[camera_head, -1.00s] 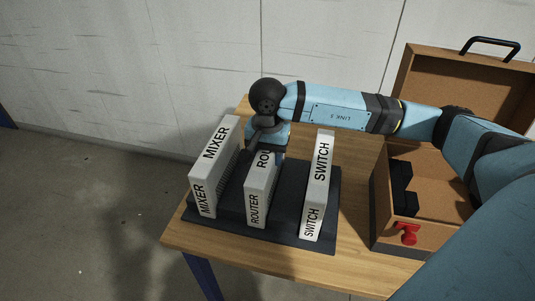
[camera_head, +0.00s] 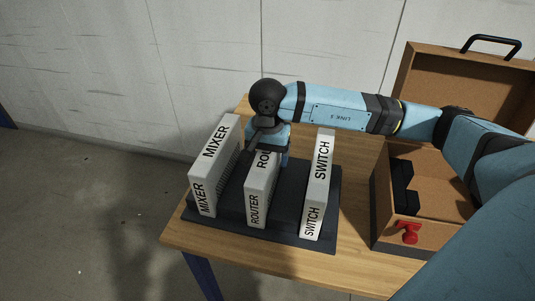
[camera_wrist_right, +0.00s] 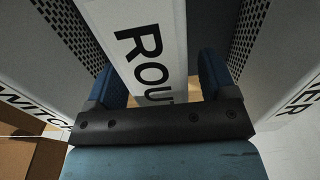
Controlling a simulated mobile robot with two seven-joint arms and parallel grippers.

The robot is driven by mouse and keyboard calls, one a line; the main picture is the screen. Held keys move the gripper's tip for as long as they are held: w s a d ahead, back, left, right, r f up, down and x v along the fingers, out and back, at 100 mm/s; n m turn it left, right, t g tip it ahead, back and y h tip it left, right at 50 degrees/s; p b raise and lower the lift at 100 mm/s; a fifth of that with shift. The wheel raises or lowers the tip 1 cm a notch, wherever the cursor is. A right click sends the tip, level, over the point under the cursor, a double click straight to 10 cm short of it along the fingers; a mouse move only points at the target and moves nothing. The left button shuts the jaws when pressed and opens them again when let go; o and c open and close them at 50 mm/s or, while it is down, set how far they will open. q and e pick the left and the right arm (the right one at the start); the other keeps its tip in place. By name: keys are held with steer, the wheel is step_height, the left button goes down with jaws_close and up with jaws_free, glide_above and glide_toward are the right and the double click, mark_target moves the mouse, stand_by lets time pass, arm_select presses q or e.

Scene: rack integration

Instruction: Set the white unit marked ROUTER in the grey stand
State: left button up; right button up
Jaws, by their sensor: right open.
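The white unit marked ROUTER (camera_head: 256,207) stands upright in the middle of the dark grey stand (camera_head: 285,219), between the other two units. My right gripper (camera_head: 268,152) is at the far end of the ROUTER unit and hides part of its top. In the right wrist view the ROUTER unit (camera_wrist_right: 150,50) lies between the two blue fingers of my open gripper (camera_wrist_right: 163,85), with a gap showing on each side. My left gripper is not in view.
The unit marked MIXER (camera_head: 203,192) stands close on the left and the unit marked SWITCH (camera_head: 313,221) on the right. An open brown case (camera_head: 440,237) with a red latch sits right of the stand on the wooden table (camera_head: 262,257).

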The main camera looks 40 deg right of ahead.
steer(key=shift+r, duration=0.1)
step_height(320, 180, up, 14)
steer(key=shift+b, duration=0.4)
stand_by(0.4)
